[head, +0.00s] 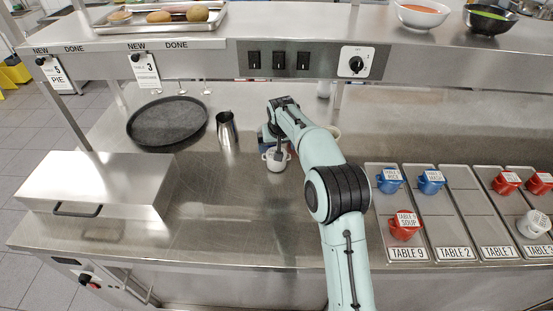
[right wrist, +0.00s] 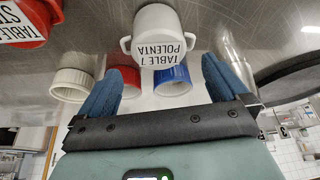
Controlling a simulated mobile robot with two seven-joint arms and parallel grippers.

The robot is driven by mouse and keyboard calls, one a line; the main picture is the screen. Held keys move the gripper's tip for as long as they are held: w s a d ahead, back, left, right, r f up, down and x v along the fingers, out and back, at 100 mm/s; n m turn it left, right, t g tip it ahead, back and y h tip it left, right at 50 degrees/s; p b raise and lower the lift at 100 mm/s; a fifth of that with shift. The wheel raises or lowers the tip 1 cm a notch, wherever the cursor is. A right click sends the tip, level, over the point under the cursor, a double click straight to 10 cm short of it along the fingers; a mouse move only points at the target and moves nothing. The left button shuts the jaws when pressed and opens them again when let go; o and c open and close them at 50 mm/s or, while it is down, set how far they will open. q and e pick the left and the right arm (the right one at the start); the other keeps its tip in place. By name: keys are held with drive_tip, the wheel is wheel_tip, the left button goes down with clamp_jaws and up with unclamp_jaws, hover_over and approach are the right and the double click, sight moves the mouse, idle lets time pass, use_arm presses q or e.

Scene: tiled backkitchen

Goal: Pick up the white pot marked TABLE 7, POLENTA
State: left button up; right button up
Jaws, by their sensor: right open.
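The white two-handled pot marked TABLE 7, POLENTA (right wrist: 158,30) is at the top middle of the right wrist view, ahead of the fingertips. In the head view the white pot (head: 276,163) stands on the steel counter, partly covered by my gripper. My right gripper (head: 281,147) is right at the pot; its blue fingers are spread and empty in the right wrist view (right wrist: 163,78). I cannot tell whether a finger touches the pot. My left gripper is not in view.
Red (right wrist: 124,80), blue (right wrist: 172,80) and white (right wrist: 72,84) pots are close by, with a red labelled pot (right wrist: 22,22). A steel jug (head: 227,130) and black round tray (head: 167,121) stand left. Labelled lanes (head: 455,215) with pots lie right. A shelf (head: 300,52) overhangs.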

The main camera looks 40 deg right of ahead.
sight(273, 165)
drive_tip(key=shift+x, duration=1)
drive_tip(key=x, duration=0.4)
drive_tip(key=shift+s+f, duration=0.1)
drive_tip(key=shift+f, duration=0.65)
drive_tip(key=shift+r, duration=0.1)
drive_tip(key=c, duration=1.2)
